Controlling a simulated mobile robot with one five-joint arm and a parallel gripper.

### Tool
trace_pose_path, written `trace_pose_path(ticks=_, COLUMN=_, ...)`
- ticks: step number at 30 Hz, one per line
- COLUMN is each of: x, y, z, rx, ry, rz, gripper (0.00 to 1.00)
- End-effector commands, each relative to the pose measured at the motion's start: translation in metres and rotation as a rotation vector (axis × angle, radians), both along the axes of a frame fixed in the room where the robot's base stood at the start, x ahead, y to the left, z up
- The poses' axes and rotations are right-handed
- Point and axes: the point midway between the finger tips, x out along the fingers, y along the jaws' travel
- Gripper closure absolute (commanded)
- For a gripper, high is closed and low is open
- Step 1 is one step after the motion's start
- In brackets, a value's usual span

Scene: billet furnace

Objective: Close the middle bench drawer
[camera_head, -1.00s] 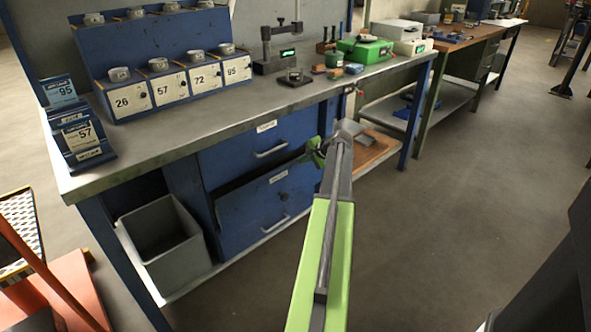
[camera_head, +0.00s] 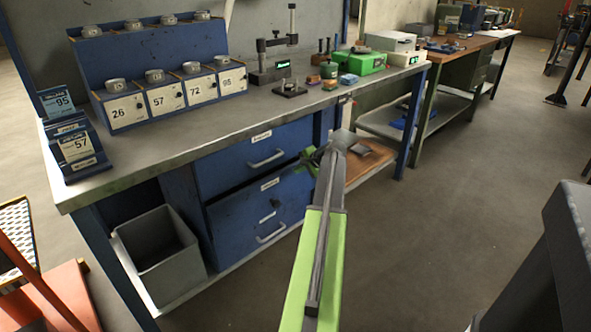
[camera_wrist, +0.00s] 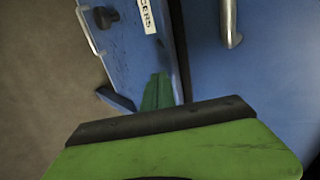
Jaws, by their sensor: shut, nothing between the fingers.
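The blue middle bench drawer (camera_head: 240,213) is below the top drawer (camera_head: 235,163). A dark gap runs along its top edge, so its front appears to stand out a little. In the wrist view, a blue front (camera_wrist: 125,45) with a black knob, a label and a metal handle is at the upper left, beside a dark gap. My gripper (camera_head: 309,170) is shut and empty, near the right end of the drawer fronts. In the wrist view a green fingertip (camera_wrist: 158,92) is close to the blue front; I cannot tell whether it touches.
The bench top (camera_head: 205,137) overhangs the drawers and carries numbered boxes and instruments. A grey bin (camera_head: 158,256) stands left of the drawers. A brown board (camera_head: 368,163) lies on the low shelf to the right. The floor in front is clear.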

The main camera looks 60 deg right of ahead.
Motion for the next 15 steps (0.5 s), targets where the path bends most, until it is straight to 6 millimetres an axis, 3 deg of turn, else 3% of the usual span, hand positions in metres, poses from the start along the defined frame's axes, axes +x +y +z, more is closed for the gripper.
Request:
trace_pose_path(ticks=2, x=-0.010, y=0.010, z=0.000, rx=0.001, ry=0.000, rz=0.002, gripper=1.00)
trace_pose_path(ticks=3, x=-0.018, y=0.011, z=0.015, rx=0.001, ry=0.000, rz=0.000, gripper=1.00)
trace_pose_path(ticks=9, x=-0.054, y=0.024, z=0.055, rx=0.002, ry=-0.002, rz=0.001, gripper=1.00)
trace_pose_path(ticks=15, x=-0.074, y=0.032, z=0.071, rx=0.001, ry=0.000, rz=0.006, gripper=1.00)
